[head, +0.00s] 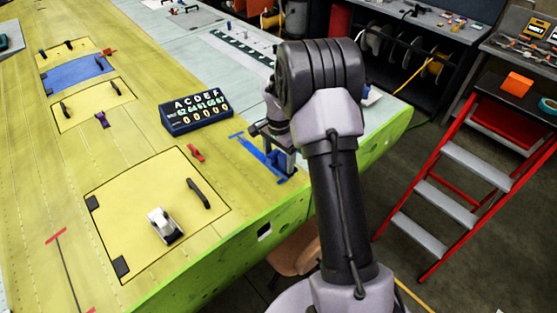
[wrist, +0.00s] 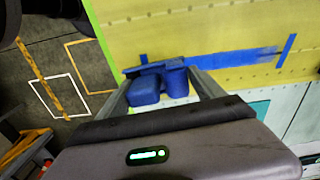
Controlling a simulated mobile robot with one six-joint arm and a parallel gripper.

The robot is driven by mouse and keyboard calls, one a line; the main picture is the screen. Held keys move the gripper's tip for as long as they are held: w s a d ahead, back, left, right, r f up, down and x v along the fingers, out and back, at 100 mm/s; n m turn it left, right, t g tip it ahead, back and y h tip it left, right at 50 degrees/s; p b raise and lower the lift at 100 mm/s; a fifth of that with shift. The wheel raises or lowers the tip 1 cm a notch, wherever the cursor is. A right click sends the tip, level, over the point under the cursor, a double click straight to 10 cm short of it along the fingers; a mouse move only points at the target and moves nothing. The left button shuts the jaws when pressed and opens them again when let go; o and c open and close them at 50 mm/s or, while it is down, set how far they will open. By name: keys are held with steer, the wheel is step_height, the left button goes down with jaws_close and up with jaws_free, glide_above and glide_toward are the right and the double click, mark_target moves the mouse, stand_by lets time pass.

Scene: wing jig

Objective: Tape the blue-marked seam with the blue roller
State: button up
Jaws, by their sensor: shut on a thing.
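My gripper (head: 283,160) is over the right edge of the yellow wing panel in the head view. It is shut on the blue roller (wrist: 146,90), which sits between the two fingers in the wrist view. The roller is at or very near the wing surface; exact contact is hidden. The blue-marked seam (wrist: 240,58) runs from the roller to the right in the wrist view, with a blue cross mark at each end. A broad blue band lies along it, ragged toward its far end. The seam also shows in the head view (head: 250,146), left of my gripper.
A dark letter-and-number board (head: 196,115) stands left of the seam. A red-handled tool (head: 195,153) and a white tool (head: 164,225) lie on the wing. A red-marked seam (head: 64,262) is at lower left. A red stepladder (head: 450,180) stands at right.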

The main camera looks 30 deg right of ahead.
steer(key=shift+w+r, duration=0.1)
steer(key=shift+r, duration=0.45)
steer(key=shift+s+r+p, duration=0.2)
steer(key=shift+r+p, duration=0.45)
steer(key=shift+r, duration=0.25)
steer(key=shift+r+p, duration=0.6)
steer(key=shift+r, duration=0.55)
